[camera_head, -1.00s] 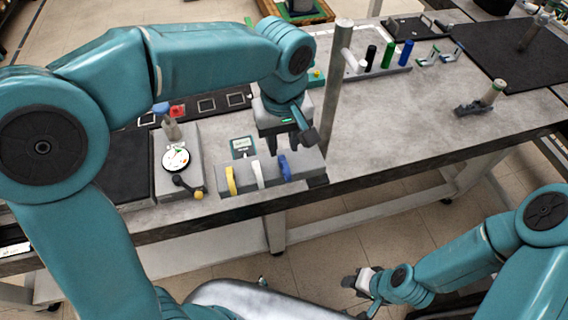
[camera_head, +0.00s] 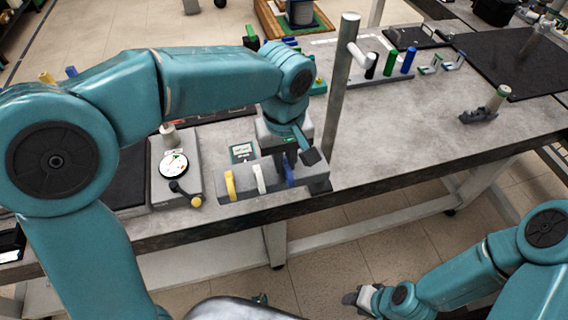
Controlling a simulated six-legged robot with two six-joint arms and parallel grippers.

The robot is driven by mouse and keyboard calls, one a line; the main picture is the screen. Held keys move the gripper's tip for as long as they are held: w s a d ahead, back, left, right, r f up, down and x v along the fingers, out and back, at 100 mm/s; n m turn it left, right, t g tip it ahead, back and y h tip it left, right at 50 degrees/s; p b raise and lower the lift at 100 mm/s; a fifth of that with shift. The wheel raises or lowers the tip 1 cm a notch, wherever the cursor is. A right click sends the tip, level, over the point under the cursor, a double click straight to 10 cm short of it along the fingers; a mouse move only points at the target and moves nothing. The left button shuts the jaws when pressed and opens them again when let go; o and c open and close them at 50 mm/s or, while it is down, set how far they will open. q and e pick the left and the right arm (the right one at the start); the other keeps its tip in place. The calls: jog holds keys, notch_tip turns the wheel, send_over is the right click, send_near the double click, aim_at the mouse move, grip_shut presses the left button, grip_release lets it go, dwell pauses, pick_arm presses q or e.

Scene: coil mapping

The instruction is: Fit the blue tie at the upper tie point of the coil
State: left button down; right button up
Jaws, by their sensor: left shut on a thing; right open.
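The blue tie (camera_head: 289,174) stands in the right slot of a grey holder block (camera_head: 240,193) near the front edge of the bench. My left gripper (camera_head: 302,150) is above and partly in front of it, fingers pointing down, shut on the blue tie; the fingers hide its upper part. The tie still sits at the block. My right gripper (camera_head: 362,298) is open and empty, low in front of the bench. I cannot pick out the coil or its upper tie point with certainty.
A yellow tie (camera_head: 230,185) and a white tie (camera_head: 259,179) stand in the same block. A tall grey post (camera_head: 338,95) rises just right of my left gripper. A dial box (camera_head: 174,180) is to the left.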

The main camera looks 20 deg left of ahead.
pick_arm(q)
jog(key=shift+r, duration=0.25)
jog(key=shift+r+p, duration=0.5)
jog(key=shift+p, duration=0.15)
jog(key=shift+r, duration=0.2)
notch_tip(320, 180, up, 4)
jog(key=p, duration=0.3)
jog(key=shift+f, duration=0.3)
